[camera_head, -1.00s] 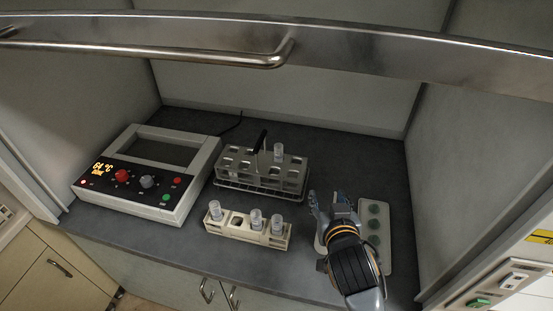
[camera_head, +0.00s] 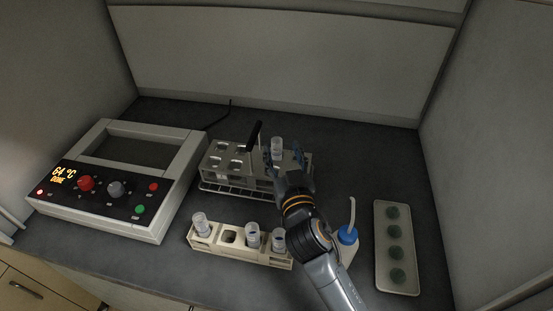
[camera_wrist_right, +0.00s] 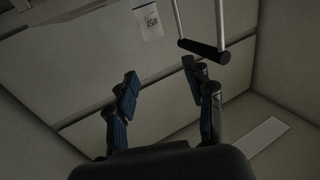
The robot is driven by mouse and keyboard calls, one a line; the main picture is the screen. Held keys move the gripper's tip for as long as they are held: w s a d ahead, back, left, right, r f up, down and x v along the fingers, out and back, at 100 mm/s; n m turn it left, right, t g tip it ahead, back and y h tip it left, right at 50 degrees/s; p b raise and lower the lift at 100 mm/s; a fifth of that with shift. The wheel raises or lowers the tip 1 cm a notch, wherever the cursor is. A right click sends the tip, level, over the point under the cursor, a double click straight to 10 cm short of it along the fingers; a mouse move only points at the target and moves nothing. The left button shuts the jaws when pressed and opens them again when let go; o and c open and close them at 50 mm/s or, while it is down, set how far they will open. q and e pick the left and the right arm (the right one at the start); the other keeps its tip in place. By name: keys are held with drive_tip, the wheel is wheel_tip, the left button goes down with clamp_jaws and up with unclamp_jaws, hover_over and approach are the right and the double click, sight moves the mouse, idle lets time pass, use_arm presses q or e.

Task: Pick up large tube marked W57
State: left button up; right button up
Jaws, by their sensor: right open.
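A clear tube (camera_head: 277,145) with a pale cap stands upright in the grey metal rack (camera_head: 222,172), at its back right. In the right wrist view a tube (camera_wrist_right: 150,21) shows at the top edge, its label upside down and seeming to read W57. My right gripper (camera_head: 285,160) is just in front of this tube, over the right part of the rack. Its fingers are spread in the right wrist view (camera_wrist_right: 160,77), with nothing between them, and the tube is beyond their tips. The gripper hides part of the rack. My left gripper is not in view.
The rack's black handle (camera_head: 254,136) rises left of the tube. A cream rack (camera_head: 207,243) with several capped tubes stands in front. A blue-topped wash bottle (camera_head: 348,236) and a tray of green discs (camera_head: 381,279) are right; a heater (camera_head: 150,225) reading 64 °C is left.

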sight(278, 145)
wheel_tip(278, 145, down, 3)
drive_tip(key=shift+f, duration=0.2)
drive_tip(key=shift+w+a+r, duration=0.15)
drive_tip(key=shift+w+r, duration=0.05)
drive_tip(key=shift+w, duration=0.5)
drive_tip(key=shift+w+a, duration=0.1)
drive_tip(key=shift+w, duration=0.25)
drive_tip(key=shift+w+a+r+p, duration=0.1)
drive_tip(key=shift+w+p, duration=0.25)
drive_tip(key=shift+w, duration=0.45)
drive_tip(key=w, duration=0.3)
drive_tip(key=shift+w+a, duration=0.3)
drive_tip(key=shift+a, duration=0.05)
drive_tip(key=shift+w+f, duration=0.2)
drive_tip(key=shift+w, duration=0.05)
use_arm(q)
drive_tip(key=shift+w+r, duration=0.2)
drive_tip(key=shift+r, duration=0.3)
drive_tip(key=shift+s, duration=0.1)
use_arm(e)
drive_tip(key=shift+s, duration=0.1)
drive_tip(key=shift+c, duration=0.4)
clamp_jaws()
